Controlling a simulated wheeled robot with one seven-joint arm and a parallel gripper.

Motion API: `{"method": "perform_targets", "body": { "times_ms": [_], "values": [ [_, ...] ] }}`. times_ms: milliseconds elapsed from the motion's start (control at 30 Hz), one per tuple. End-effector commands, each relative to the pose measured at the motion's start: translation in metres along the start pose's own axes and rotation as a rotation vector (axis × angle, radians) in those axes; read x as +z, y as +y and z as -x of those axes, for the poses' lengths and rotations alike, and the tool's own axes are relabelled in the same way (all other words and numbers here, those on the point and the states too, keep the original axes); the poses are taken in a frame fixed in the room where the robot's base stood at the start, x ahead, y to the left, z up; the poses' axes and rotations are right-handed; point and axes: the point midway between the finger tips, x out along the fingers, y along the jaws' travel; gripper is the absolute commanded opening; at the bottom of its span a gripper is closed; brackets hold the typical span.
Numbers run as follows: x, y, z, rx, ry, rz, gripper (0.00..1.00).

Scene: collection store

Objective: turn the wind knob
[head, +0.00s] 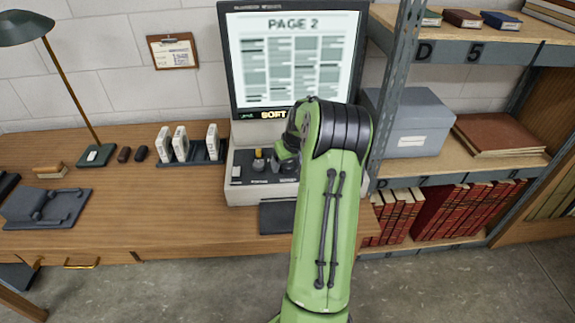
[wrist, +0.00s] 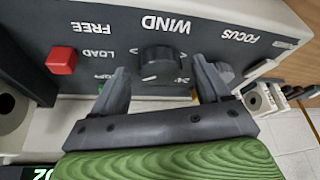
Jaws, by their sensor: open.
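The wind knob (wrist: 160,64) is a round dark knob with a pale pointer mark, under the word WIND on a dark panel in the wrist view. My gripper (wrist: 161,76) is open, with one dark finger on each side of the knob. I see space between each finger and the knob, and cannot tell how far the fingertips reach along it. In the head view the knob cannot be told apart for certain, since my green arm covers part of the reader's control panel (head: 248,181).
A red button (wrist: 61,61) is left of the knob in the wrist view; another knob (wrist: 222,72) is close beside the right finger. The reader's screen (head: 293,60) shows PAGE 2. White boxes (head: 180,143) stand in a rack left of the reader. Shelving (head: 392,110) stands close on the right.

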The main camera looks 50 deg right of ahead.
Motion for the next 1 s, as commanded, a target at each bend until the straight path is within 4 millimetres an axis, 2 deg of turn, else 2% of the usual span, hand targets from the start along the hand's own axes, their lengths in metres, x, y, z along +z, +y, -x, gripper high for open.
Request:
{"method": "perform_targets", "body": {
  "times_ms": [300, 667, 1000],
  "values": [
    [-0.0003, -0.0003, -0.0044, 0.000, 0.000, 0.000, 0.74],
    [-0.0002, -0.0002, -0.0041, 0.000, 0.000, 0.000, 0.20],
    [-0.0004, -0.0009, -0.0040, 0.021, 0.001, -0.050, 0.20]
  ]
}}
